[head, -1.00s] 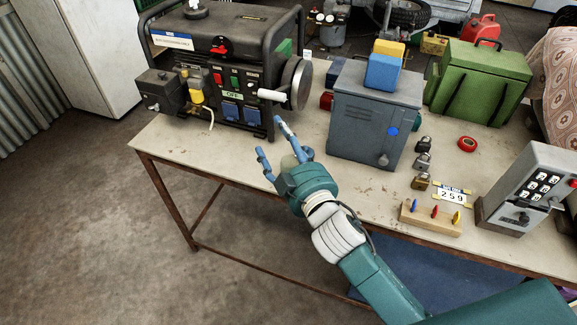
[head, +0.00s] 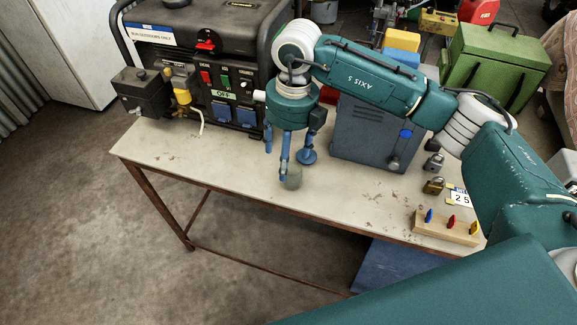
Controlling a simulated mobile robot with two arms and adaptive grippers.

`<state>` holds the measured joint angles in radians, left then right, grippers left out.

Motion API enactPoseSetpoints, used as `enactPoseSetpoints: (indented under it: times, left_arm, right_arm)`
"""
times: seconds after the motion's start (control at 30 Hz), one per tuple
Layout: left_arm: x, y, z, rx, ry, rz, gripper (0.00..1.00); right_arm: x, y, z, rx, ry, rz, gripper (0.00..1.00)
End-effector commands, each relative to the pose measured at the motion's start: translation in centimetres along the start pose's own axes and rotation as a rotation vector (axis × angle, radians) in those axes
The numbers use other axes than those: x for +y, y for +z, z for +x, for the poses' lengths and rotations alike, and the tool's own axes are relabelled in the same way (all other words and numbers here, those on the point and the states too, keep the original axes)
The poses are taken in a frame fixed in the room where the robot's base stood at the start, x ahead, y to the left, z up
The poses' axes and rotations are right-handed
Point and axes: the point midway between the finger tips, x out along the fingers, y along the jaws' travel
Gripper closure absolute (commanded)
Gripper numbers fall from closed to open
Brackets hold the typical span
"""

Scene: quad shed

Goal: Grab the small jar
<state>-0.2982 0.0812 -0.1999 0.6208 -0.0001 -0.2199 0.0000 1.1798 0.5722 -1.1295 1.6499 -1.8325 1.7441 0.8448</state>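A small grey-green jar (head: 292,178) stands on the workbench (head: 228,168) near its front edge, in front of the generator. It looks like plain, dull glass, and a finger partly covers it. My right gripper (head: 290,160) points down from above the bench, its blue fingers spread apart. The fingertips are beside and just above the jar. One finger overlaps the jar in the picture; I cannot tell if it touches. My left gripper is not in view.
The generator (head: 203,75) stands behind at left. A grey metal cabinet (head: 368,135) is close on the right, under my arm. Padlocks (head: 433,185) and a wooden block with coloured pegs (head: 447,228) lie farther right. The bench left of the jar is clear.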

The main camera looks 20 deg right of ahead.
Motion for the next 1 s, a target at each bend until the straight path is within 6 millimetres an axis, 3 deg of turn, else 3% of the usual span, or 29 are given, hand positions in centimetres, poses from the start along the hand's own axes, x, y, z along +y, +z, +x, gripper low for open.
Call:
enactPoseSetpoints:
  times: [0.1, 0.2, 0.4, 0.67, 0.8, 1.0]
  left_arm:
    - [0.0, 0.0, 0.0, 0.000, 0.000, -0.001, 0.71]
    - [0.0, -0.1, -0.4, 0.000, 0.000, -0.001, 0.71]
    - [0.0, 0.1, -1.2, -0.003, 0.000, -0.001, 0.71]
    - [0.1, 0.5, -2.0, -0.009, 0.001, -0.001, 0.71]
    - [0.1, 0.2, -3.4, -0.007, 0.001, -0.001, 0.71]
    - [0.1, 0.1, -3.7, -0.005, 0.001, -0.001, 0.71]
  right_arm:
    - [-2.2, 0.3, -0.6, -0.001, -0.074, 0.028, 0.32]
    - [-2.7, 0.2, 0.2, 0.003, -0.089, 0.035, 0.32]
    - [-2.8, 0.1, 3.4, 0.004, -0.086, 0.032, 0.32]
    - [-2.8, 0.1, 5.5, 0.003, -0.084, 0.031, 0.32]
    - [-2.6, -0.2, 7.5, 0.005, -0.084, 0.030, 0.32]
    - [-2.8, -0.1, 9.8, 0.002, -0.083, 0.031, 0.32]
